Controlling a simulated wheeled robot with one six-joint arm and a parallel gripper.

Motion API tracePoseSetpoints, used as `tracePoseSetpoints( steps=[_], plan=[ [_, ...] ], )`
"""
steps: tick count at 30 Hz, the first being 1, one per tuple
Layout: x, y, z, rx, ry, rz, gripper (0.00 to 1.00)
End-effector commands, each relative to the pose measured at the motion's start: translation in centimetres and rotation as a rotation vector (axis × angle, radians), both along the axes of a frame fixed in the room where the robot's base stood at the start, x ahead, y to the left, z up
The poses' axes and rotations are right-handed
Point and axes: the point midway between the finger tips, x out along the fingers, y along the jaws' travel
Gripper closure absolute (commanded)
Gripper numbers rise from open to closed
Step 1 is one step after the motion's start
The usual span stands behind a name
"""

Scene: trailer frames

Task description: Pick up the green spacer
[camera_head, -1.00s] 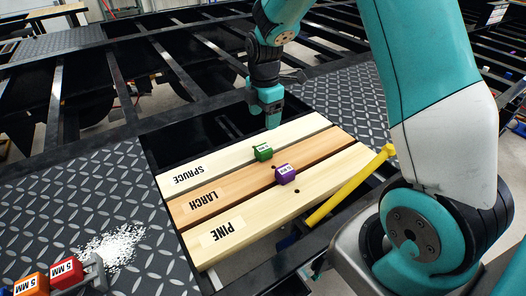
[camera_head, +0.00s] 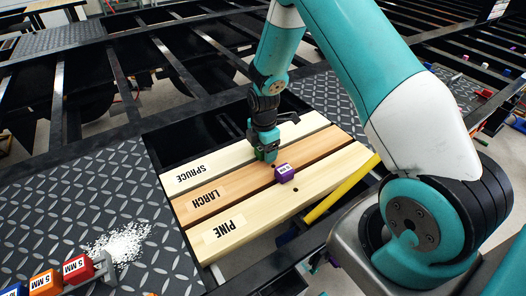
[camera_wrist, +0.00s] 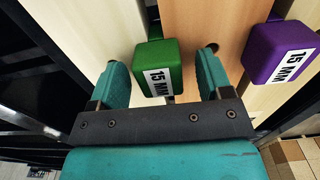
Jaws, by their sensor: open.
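The green spacer (camera_wrist: 158,58), a small block with a white 15 MM label, sits at the gap between the spruce board (camera_head: 205,170) and the larch board (camera_head: 205,201). In the head view it is mostly hidden behind my gripper (camera_head: 264,153), with some green (camera_head: 260,155) showing. In the wrist view my gripper (camera_wrist: 164,75) is open, with one teal finger on each side of the green spacer. Visible gaps lie between the fingers and the block.
A purple 15 MM spacer (camera_head: 284,173) sits close by, between the larch board and the pine board (camera_head: 240,231). A yellow bar (camera_head: 340,188) lies right of the boards. White granules (camera_head: 122,243) and 5 MM blocks (camera_head: 77,268) are on the tread plate at left.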

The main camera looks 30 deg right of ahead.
Motion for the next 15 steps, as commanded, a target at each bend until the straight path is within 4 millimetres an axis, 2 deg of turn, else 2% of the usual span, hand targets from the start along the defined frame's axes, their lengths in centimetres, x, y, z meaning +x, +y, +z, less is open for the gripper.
tracePoseSetpoints(
  steps=[4, 9, 11, 15],
  plan=[
    [0.01, -0.01, 0.00, 0.000, 0.000, 0.000, 0.30],
    [0.00, -0.01, 0.01, 0.000, 0.000, 0.000, 0.69],
    [0.00, -0.01, 0.02, 0.000, 0.000, 0.000, 0.82],
    [0.01, -0.01, 0.03, 0.000, 0.000, 0.000, 0.82]
  ],
)
